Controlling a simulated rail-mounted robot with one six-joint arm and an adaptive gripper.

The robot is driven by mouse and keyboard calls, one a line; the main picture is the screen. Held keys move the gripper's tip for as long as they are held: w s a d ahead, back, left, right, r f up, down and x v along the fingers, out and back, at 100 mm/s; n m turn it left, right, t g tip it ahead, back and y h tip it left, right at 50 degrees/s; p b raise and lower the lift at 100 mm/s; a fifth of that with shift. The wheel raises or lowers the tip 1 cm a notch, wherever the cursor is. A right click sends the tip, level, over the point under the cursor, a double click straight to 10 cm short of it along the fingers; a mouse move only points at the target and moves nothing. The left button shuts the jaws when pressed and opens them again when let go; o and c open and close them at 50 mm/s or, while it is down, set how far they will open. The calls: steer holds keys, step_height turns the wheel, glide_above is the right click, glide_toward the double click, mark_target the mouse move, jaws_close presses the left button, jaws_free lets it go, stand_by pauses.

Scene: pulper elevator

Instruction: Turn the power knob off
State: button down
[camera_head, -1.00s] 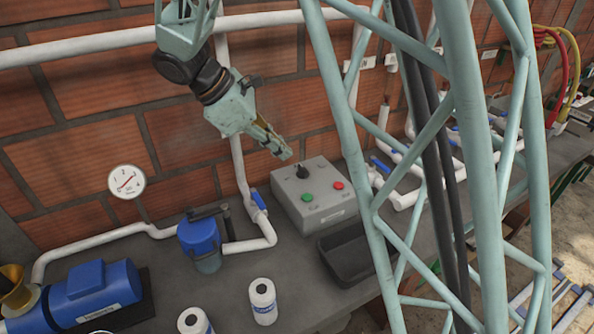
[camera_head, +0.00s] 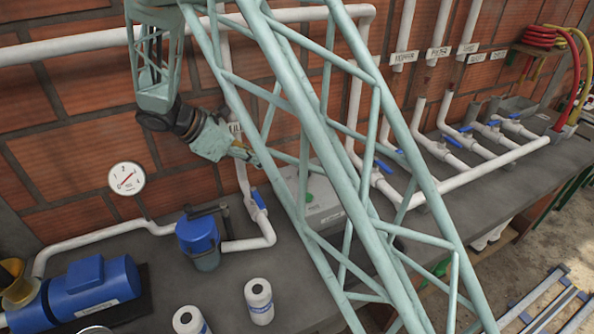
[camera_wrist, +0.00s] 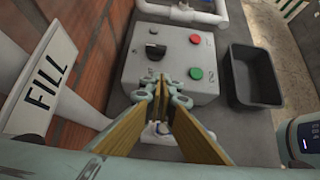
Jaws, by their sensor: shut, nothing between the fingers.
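The grey control box (camera_wrist: 172,68) is in the upper middle of the wrist view. It carries the black power knob (camera_wrist: 155,51), a red button (camera_wrist: 195,39) and a green button (camera_wrist: 195,73). I cannot read the knob's setting clearly. In the head view, my lattice arm covers much of the box (camera_head: 325,214); the green button shows through a gap, and the knob is hidden. My gripper (camera_wrist: 162,88) is shut and empty, its tips near the box's lower edge in the wrist view, apart from the knob. In the head view my gripper (camera_head: 255,160) is left of the box.
A FILL sign (camera_wrist: 50,88) stands close at left in the wrist view. A black tray (camera_wrist: 256,75) is right of the box. White pipes (camera_head: 480,185) run right of the box. A blue-capped filter (camera_head: 198,236) and two white bottles (camera_head: 259,301) stand at left.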

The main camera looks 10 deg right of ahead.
stand_by(0.4)
steer(key=b+x, duration=0.2)
steer(key=x, duration=0.8)
steer(key=shift+w+d+b, duration=0.2)
steer(key=shift+d+b, duration=0.15)
steer(key=shift+d, duration=0.55)
steer(key=shift+w+d, duration=0.25)
steer(key=shift+d, duration=0.85)
steer(key=shift+s+a+b, duration=0.1)
steer(key=shift+s+b, duration=0.05)
steer(key=shift+b, duration=0.2)
steer(key=shift+n+t, duration=0.3)
